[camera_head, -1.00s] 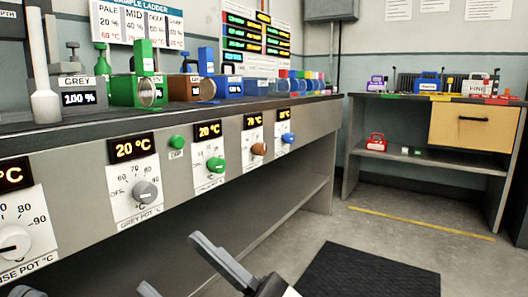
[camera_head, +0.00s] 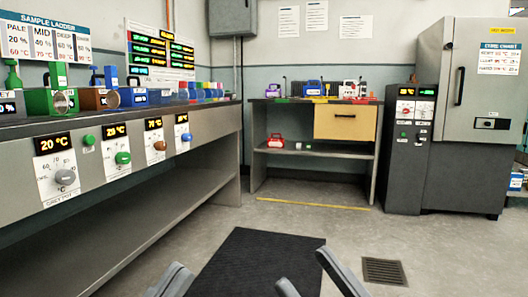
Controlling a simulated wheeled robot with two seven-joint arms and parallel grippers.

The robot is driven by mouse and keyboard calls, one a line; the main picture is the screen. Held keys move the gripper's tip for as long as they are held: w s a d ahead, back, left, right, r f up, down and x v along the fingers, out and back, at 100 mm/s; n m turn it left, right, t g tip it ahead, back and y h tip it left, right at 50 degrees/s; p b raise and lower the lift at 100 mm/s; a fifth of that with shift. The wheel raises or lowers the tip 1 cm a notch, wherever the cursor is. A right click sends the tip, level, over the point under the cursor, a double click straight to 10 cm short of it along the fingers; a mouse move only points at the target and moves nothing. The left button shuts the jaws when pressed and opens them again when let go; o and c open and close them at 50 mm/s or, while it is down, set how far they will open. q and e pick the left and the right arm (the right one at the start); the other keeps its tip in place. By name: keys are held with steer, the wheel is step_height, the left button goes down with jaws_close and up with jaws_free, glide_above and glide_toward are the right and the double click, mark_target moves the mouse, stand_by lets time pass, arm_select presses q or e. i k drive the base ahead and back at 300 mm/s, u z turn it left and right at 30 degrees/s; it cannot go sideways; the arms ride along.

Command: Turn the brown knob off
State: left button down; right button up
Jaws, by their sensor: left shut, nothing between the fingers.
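The brown knob (camera_head: 159,145) sits on a white dial plate on the slanted front panel of the left bench. A small display (camera_head: 153,124) above it reads about 70 °C. The knob stands between the green knob (camera_head: 123,158) and the blue knob (camera_head: 186,137). My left gripper (camera_head: 176,267) is shut and empty at the bottom edge, low in front of the bench and well apart from the knob. My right gripper (camera_head: 303,266) is at the bottom centre with its two fingers apart and nothing between them.
A grey knob (camera_head: 65,177) is nearer on the same panel. A dark mat (camera_head: 254,264) lies on the open floor. A second bench (camera_head: 312,152) stands at the back, and a tall grey cabinet (camera_head: 470,110) is at the right.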

mark_target(160, 146)
steer(key=z, duration=1.35)
steer(key=i, duration=0.3)
steer(key=u, duration=1.1)
steer(key=i, duration=1.65)
steer(key=u, duration=1.8)
steer(key=i, duration=0.6)
steer(key=u, duration=0.65)
